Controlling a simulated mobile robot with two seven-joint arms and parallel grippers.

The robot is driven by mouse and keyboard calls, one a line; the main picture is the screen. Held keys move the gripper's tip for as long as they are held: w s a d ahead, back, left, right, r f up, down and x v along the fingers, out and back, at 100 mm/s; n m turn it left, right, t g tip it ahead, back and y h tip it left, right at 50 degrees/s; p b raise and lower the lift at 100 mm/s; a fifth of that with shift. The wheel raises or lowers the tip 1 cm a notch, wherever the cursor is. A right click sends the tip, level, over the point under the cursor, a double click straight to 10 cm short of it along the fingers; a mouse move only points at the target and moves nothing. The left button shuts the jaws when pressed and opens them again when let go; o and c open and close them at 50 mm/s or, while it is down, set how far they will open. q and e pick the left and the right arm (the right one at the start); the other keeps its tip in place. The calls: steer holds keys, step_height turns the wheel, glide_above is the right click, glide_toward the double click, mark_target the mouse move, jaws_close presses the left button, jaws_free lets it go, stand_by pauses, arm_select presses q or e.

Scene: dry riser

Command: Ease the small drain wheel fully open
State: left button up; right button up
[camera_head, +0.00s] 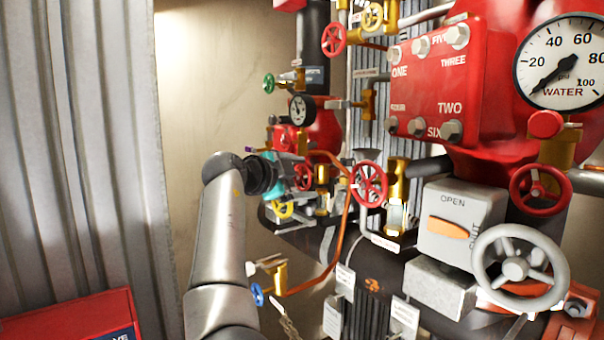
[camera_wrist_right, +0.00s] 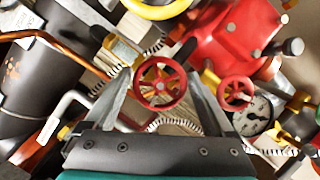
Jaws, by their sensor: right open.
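My right gripper (camera_head: 296,178) reaches in with its teal body among small valve wheels left of the red pipework. In the right wrist view its two fingers (camera_wrist_right: 158,85) are apart. A small red spoked wheel (camera_wrist_right: 160,83) shows between and beyond them; I cannot tell whether they touch it. In the head view a small red wheel (camera_head: 303,177) is at the gripper's tip, partly hidden. No label reads as drain, so I cannot tell for certain which wheel is the drain wheel. My left gripper is not in view.
A large grey wheel (camera_head: 519,268) and a water gauge (camera_head: 562,62) are at right. A second red wheel (camera_wrist_right: 236,94) is right of the fingers.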

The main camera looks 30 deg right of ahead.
steer(key=c, duration=1.1)
steer(key=shift+r+n+p, duration=0.1)
steer(key=shift+n+p, duration=0.6)
steer(key=shift+p, duration=0.15)
steer(key=shift+n+g+y+p, duration=0.3)
steer(key=shift+n+g+p, duration=0.1)
steer(key=shift+n+g, duration=1)
steer(key=shift+n, duration=0.4)
